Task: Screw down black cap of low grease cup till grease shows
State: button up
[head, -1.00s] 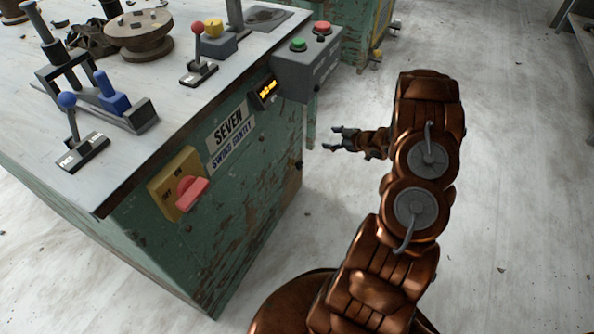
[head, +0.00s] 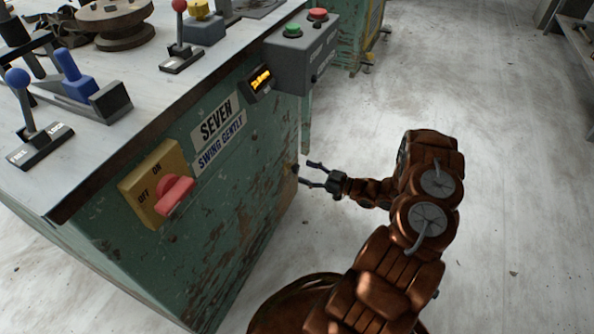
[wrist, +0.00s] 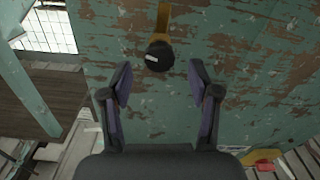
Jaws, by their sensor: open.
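The black cap (wrist: 159,56) of the grease cup shows in the wrist view, with a small pale mark on its face. A yellow-brass strip or pipe (wrist: 164,18) runs up from it on the worn green panel. In the head view a small dark knob (head: 294,170) at the cabinet's right edge looks like the same cap. My gripper (wrist: 160,82) is open and empty. Its fingers spread to either side below the cap in the wrist view, apart from it. In the head view my gripper (head: 304,173) points left at the cabinet, close to the knob. No grease is visible.
The green cabinet (head: 235,215) carries a red switch (head: 175,193) and a sign (head: 217,125). A grey button box (head: 302,58) juts out above my gripper. Levers stand on the bench top. Bare floor (head: 500,120) lies right of the cabinet.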

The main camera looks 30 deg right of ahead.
aim_at(298, 170)
jog(key=shift+b+x, duration=0.45)
jog(key=shift+x, duration=1.75)
jog(key=shift+c, duration=0.2)
jog(key=c, duration=1.1)
